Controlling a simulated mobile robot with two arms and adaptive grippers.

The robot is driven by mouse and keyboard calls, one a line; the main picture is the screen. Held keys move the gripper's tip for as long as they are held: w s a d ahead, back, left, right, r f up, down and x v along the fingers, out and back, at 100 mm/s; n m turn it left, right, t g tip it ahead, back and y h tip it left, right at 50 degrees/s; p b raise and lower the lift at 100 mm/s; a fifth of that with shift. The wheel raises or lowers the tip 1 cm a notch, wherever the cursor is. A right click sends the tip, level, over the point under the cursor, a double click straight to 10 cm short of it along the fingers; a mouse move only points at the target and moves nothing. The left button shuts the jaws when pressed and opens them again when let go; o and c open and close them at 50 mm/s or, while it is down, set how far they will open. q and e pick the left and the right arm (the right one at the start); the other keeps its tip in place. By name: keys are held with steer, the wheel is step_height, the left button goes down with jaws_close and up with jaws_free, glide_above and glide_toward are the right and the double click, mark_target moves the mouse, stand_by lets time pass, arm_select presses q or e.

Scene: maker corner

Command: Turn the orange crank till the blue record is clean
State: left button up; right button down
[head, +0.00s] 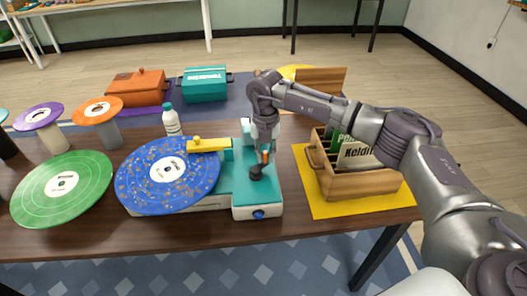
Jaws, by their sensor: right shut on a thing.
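The blue record (160,192) lies flat on a teal and white cleaning machine (240,191). Brownish-gold specks are scattered over its blue surface around a white label. A yellow arm (208,145) reaches over the record's far right part. My right gripper (264,155) points down over the machine's right side, shut on the orange crank (266,157). Only a little orange shows between the fingers, beside a dark round part; the rest of the crank is hidden. My left gripper is out of view.
A green record (61,188) lies left of the blue one. A white bottle (172,123) stands behind it. Purple and orange discs sit on stands at the left. A wooden crate (362,188) on a yellow mat (313,203) stands right, near my forearm.

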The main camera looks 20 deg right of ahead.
steer(key=shift+d, duration=0.1)
stand_by(0.5)
steer(key=c, duration=1.1)
jaws_free()
steer(key=shift+s, duration=0.1)
steer(key=shift+o, duration=0.2)
step_height(320, 180, up, 12)
